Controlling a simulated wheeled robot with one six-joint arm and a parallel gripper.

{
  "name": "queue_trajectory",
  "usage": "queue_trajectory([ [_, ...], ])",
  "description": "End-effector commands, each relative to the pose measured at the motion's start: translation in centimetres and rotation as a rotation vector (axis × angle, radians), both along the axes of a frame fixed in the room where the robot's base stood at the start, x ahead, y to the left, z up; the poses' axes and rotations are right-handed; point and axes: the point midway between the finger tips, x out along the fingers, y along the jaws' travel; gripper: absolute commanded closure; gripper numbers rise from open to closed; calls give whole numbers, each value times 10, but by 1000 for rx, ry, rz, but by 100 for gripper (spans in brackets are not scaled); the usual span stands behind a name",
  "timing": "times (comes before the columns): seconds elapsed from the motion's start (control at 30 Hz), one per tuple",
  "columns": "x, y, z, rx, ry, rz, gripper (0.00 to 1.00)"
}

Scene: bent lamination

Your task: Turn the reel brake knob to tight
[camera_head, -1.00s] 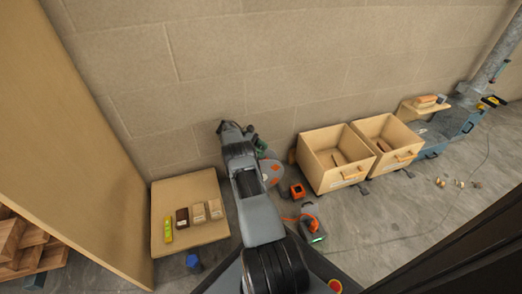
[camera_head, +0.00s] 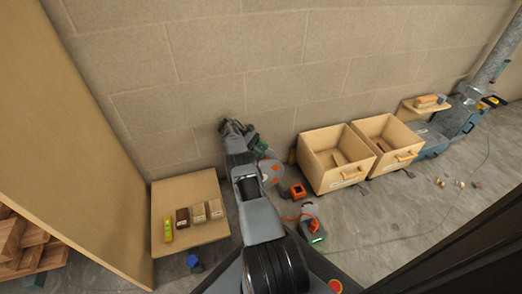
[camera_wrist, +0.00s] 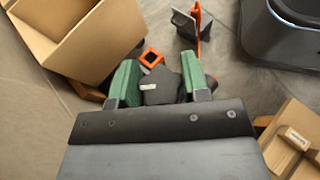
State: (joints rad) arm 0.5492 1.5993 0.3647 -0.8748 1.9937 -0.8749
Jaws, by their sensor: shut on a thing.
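The brake knob (camera_wrist: 166,88) is dark with a white mark on its left part, seen in the wrist view. My gripper (camera_wrist: 160,76) has green-padded fingers on either side of the knob and is shut on it. In the head view, my gripper (camera_head: 259,148) is at the far end of the arm near the wall. The reel (camera_head: 270,173), a grey disc with orange on it, shows just beside the arm there. The knob cannot be made out in the head view, and my gripper covers part of it in the wrist view.
Two wooden bins (camera_head: 335,178) stand to the right along the wall. An orange square object (camera_head: 297,191) and an orange-and-grey tool (camera_head: 312,225) lie on the floor near the arm. A wooden board (camera_head: 205,232) with several blocks is at left.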

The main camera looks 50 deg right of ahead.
Motion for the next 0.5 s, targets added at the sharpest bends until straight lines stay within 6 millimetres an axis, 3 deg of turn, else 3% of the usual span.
queue_trajectory([
  [0.3, 0, 0, 0, 0, 1, 0, 32],
  [0.5, 0, 0, 1, 0, 0, 0, 32],
])
